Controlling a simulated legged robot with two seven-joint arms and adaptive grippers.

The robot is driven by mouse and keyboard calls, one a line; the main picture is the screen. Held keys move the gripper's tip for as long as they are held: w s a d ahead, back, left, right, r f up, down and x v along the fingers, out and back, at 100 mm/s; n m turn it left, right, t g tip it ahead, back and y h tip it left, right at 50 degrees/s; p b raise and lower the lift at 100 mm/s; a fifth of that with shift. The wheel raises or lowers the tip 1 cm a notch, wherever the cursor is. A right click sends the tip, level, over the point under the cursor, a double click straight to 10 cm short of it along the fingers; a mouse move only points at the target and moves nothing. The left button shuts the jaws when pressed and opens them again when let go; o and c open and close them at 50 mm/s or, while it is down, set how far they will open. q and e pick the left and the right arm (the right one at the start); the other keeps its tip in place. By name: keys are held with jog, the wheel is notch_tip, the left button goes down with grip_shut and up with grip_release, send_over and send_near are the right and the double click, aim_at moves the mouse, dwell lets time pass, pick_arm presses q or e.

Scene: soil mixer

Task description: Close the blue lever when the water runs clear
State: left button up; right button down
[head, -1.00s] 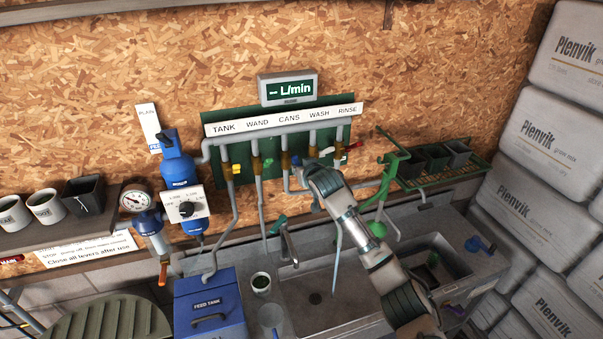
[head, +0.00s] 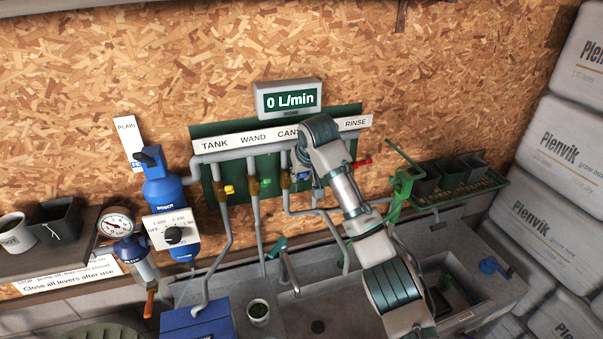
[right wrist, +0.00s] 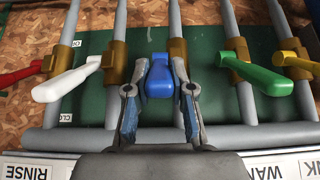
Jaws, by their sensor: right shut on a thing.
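The blue lever (right wrist: 159,80) sits between the two fingers of my right gripper (right wrist: 158,92) in the right wrist view, which is shut on it. The lever points toward the bottom of that view, while the levers beside it lie sideways. The flow display (head: 287,99) reads 0 L/min. I see no clear running water, though my arm covers part of the sink. My left gripper is not in view.
A white lever (right wrist: 68,84) and a red lever (right wrist: 22,73) lie left of the blue one in the wrist view. A green lever (right wrist: 262,79) and a yellow lever (right wrist: 296,63) lie to its right. The sink (head: 300,309) is below the manifold.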

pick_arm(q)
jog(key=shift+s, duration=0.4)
pick_arm(e)
jog(key=c, duration=1)
grip_release()
jog(key=shift+w, duration=0.15)
jog(key=shift+w+a+f, duration=0.15)
jog(key=shift+w, duration=0.05)
jog(key=shift+s+r, duration=0.15)
jog(key=shift+r, duration=0.05)
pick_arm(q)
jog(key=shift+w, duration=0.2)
pick_arm(e)
jog(key=v, duration=1.1)
jog(key=shift+r, duration=0.2)
